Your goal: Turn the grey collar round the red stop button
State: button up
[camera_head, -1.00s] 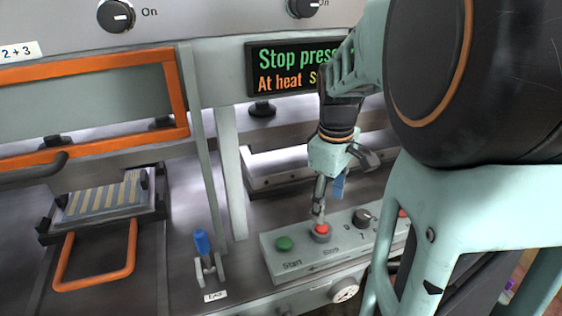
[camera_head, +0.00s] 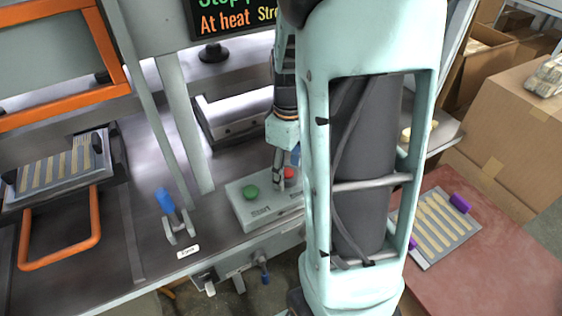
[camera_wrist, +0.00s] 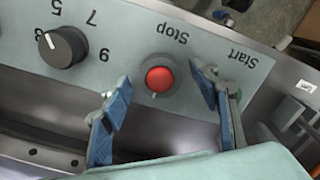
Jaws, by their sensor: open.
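The red stop button (camera_wrist: 159,78) sits inside a round grey collar (camera_wrist: 146,88) on the grey control panel (camera_wrist: 110,35), below the upside-down word "Stop" in the wrist view. My gripper (camera_wrist: 160,96) is open, with one blue-padded finger to the left of the collar and the other to the right. Both fingers look apart from the collar, and nothing is between them but the button and collar behind. In the head view my gripper (camera_head: 279,178) points down just left of the red button (camera_head: 290,173). My arm hides the right part of the panel there.
A green start button (camera_head: 250,192) is left of the gripper. A dark selector knob (camera_wrist: 62,47) is on the panel beside the stop button. A blue-handled lever (camera_head: 165,201), an orange-handled tray (camera_head: 98,235) and a cardboard box (camera_head: 500,150) stand around.

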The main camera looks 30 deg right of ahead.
jog(key=shift+f, duration=0.45)
jog(key=c, duration=1.2)
jog(key=shift+o, duration=0.2)
jog(key=shift+m, duration=0.3)
jog(key=m, duration=0.4)
jog(key=shift+m+p, duration=0.5)
jog(key=shift+m, duration=1.4)
